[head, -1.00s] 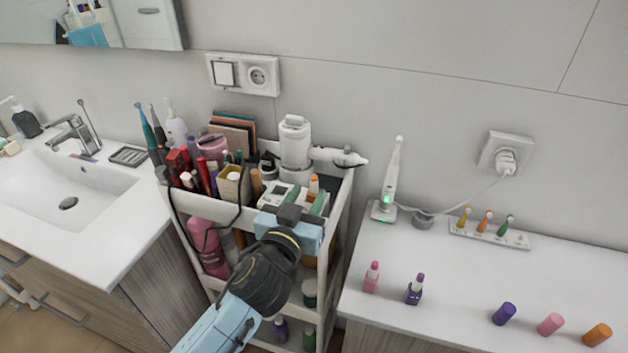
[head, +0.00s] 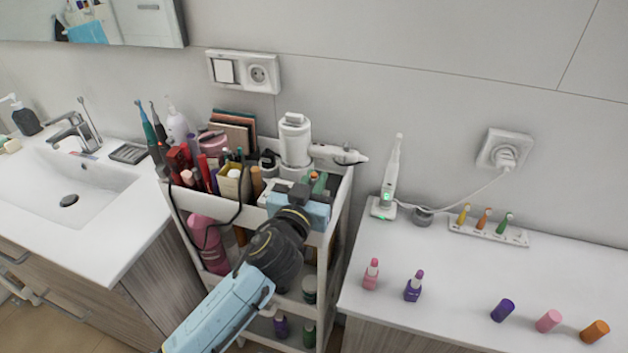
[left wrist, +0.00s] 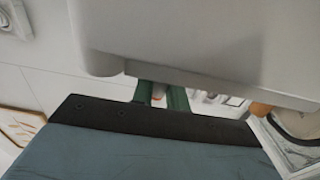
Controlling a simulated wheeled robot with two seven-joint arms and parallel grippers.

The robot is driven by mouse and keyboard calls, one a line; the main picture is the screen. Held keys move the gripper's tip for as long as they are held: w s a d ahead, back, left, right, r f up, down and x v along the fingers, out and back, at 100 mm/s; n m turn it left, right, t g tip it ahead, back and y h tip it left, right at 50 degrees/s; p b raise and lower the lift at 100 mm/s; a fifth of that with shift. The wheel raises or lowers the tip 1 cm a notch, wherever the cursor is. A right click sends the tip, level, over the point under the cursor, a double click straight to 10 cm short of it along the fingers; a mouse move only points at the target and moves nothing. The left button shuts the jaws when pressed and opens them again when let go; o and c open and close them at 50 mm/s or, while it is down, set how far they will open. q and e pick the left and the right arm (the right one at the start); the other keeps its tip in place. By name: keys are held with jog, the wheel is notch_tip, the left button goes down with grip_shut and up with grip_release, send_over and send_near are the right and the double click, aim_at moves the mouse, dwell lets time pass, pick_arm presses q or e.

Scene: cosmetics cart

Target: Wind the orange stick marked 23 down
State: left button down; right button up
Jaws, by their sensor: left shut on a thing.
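My left gripper (head: 308,187) reaches over the right end of the cart's top tray, its blue and black body hiding much of what lies there. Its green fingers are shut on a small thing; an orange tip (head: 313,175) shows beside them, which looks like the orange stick. The number 23 cannot be read. In the left wrist view the two green fingers (left wrist: 161,93) stand close together with a sliver of a pinkish thing between them. The stick's cap and how far it is wound out are hidden. My right gripper is in neither view.
The white cart (head: 340,200) is crowded with tubes, a yellowish box (head: 235,185) and a white dryer-like device (head: 295,140) close behind my gripper. A black cable loops at left. The right counter (head: 440,260) holds bottles, caps and an electric toothbrush (head: 391,175).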

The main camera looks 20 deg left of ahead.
pick_arm(q)
jog(key=m+h+p, duration=0.1)
jog(key=h, duration=0.1)
jog(key=m+g+h+p, duration=0.1)
jog(key=h+p, duration=0.1)
jog(key=m+h+p, duration=0.2)
jog(key=shift+a+r, duration=0.15)
jog(key=shift+r, duration=0.1)
jog(key=shift+m+g+h+p, duration=0.5)
jog(key=shift+m+g+h, duration=0.25)
jog(key=shift+h, duration=0.25)
jog(key=shift+f+m+g+h, duration=0.1)
jog(key=shift+m+g+h, duration=0.5)
jog(key=shift+h, duration=0.3)
jog(key=shift+f+m+g+h, duration=0.1)
jog(key=shift+m+g+h, duration=0.7)
jog(key=shift+h, duration=0.2)
jog(key=shift+m+g, duration=0.25)
jog(key=c, duration=1.4)
grip_release()
jog(key=shift+c, duration=0.2)
